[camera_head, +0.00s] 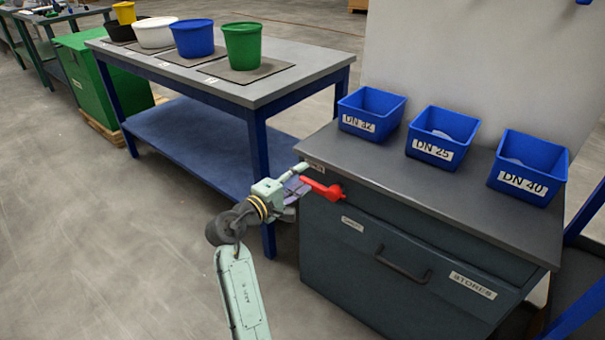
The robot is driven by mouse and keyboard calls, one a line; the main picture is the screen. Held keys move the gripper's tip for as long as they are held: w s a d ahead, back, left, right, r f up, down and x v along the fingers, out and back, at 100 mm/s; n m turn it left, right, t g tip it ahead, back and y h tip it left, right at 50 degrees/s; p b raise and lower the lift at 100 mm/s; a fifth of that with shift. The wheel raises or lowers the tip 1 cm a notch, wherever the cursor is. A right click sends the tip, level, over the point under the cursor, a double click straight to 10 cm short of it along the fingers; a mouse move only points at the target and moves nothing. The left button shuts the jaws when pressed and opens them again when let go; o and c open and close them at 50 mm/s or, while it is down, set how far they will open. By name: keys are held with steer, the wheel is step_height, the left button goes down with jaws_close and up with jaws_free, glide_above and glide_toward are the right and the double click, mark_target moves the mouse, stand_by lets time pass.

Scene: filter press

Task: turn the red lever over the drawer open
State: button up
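The red lever (322,190) sits on the upper left of the dark cabinet's front, above and left of the drawer (386,278). Its handle points left and slightly up. My gripper (298,184) is at the left end of the lever, its fingers very close to the handle tip. I cannot tell whether they touch it or whether the fingers are open or shut. The drawer looks shut, with a dark bar handle (403,264) and a label reading STORES.
Three blue bins (437,137) with DN labels stand on the cabinet top (400,180). A workbench (290,75) with several buckets stands behind and to the left; its blue leg is close behind my gripper. The floor (100,240) at left is clear.

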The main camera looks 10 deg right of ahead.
steer(key=p+v, duration=0.1)
steer(key=v, duration=0.5)
steer(key=shift+s+a+f, duration=0.25)
steer(key=shift+s+f, duration=0.1)
steer(key=shift+p, duration=0.45)
stand_by(0.4)
